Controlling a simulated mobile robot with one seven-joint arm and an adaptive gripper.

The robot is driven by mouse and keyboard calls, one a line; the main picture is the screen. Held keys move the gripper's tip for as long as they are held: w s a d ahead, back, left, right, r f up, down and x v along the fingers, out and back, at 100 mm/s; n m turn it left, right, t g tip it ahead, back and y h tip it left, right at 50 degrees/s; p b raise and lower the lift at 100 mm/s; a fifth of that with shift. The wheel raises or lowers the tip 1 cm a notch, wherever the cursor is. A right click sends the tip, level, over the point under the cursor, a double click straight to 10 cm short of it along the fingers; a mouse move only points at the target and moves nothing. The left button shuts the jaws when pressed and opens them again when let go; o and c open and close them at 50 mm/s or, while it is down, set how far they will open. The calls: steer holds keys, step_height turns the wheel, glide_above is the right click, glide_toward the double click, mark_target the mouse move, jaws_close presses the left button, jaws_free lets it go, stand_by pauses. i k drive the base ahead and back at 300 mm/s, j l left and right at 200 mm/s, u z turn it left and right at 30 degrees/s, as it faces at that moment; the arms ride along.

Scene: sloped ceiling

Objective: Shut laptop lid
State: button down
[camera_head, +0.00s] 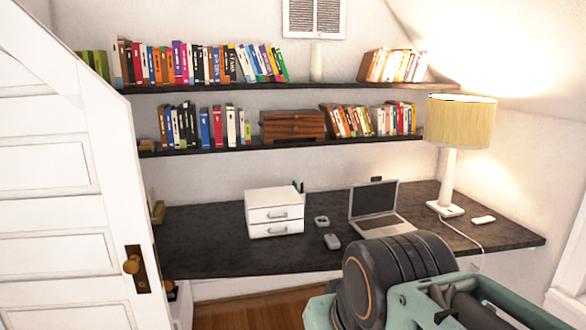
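A silver laptop (377,207) stands open on the dark desk, right of the middle. Its lid is upright with a dark screen, and its keyboard half lies flat on the desk toward me. My arm, with a black joint and pale green links, fills the lower right and stands in front of the desk's near edge. The arm's upper edge comes close below the laptop in the picture. My gripper's fingers cannot be made out, so I cannot see whether it holds anything.
The dark desk (205,243) also bears a white drawer box (273,213), small grey items (332,241) and a lamp (449,179) with a cable. Bookshelves (240,87) hang above. A white door (60,200) with a brass knob stands at left. Wooden floor (250,310) shows below.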

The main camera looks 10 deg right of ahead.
mark_target(376, 197)
steer(key=i+l, duration=0.5)
steer(key=i+l+z, duration=0.15)
steer(key=i+l, duration=0.8)
steer(key=i, duration=0.25)
steer(key=i+l+z, duration=0.1)
steer(key=i+l, duration=0.35)
steer(key=i+l+z, duration=0.6)
steer(key=i+j+u, duration=0.1)
steer(key=u, duration=0.15)
steer(key=i+j+u, duration=0.25)
steer(key=k+l, duration=0.05)
steer(key=k, duration=0.05)
